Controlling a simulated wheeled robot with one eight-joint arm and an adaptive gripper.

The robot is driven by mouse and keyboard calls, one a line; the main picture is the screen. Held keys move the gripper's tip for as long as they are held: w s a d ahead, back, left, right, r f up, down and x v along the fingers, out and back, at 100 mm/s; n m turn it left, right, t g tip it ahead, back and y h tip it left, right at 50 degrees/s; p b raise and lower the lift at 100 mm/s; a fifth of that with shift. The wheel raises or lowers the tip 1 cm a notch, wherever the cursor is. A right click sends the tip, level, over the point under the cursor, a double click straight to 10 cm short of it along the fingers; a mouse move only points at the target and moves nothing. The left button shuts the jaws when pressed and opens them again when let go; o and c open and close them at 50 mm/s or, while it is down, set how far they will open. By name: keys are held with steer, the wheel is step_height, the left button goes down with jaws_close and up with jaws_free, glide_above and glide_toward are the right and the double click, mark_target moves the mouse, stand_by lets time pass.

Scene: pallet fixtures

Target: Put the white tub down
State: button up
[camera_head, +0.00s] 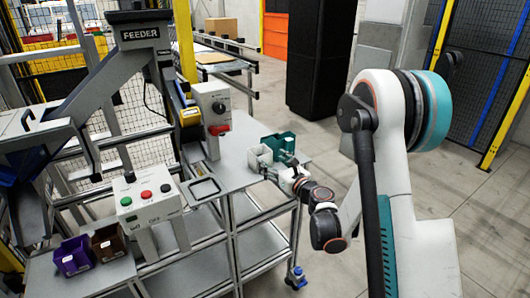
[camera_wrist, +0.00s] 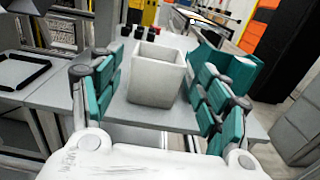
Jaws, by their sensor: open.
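The white tub (camera_wrist: 156,75) stands upright on the grey table top (camera_wrist: 190,118) in the wrist view, between the two spread fingers of my gripper (camera_wrist: 160,105). Gaps show on both sides of the tub, so the fingers look apart from it. In the head view the white tub (camera_head: 259,158) is at the right end of the table, with my gripper (camera_head: 277,168) right in front of it. The gripper is open. The tub's near lower side is partly hidden in the head view.
A teal bin (camera_head: 280,143) stands close behind the tub. A control box with buttons (camera_head: 146,198), a purple bin (camera_head: 73,256) and a brown bin (camera_head: 108,242) are at the left. A grey box with a red switch (camera_head: 211,112) stands behind. Bare table shows left of the tub.

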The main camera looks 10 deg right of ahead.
steer(key=s+d+r+m+h, duration=0.4)
steer(key=s+r+m+h, duration=0.15)
steer(key=r+m, duration=0.45)
steer(key=s+d+r+m+h, duration=0.4)
steer(key=s+r+m, duration=0.3)
steer(key=m, duration=0.6)
steer(key=s+a+f+m+g+y, duration=0.1)
steer(key=s+a+f+m+g, duration=0.2)
steer(key=s, duration=0.6)
steer(key=s+a+f+m+g+y, duration=0.1)
steer(key=s+a+f+m+g, duration=0.2)
steer(key=s+m, duration=0.5)
steer(key=s+a+f+m+g+y, duration=0.2)
steer(key=s+a+m+g, duration=0.2)
steer(key=s, duration=0.5)
steer(key=shift+s+a+f+m, duration=0.3)
steer(key=shift+a+f+m, duration=0.1)
steer(key=shift+m, duration=0.3)
steer(key=shift+o, duration=0.3)
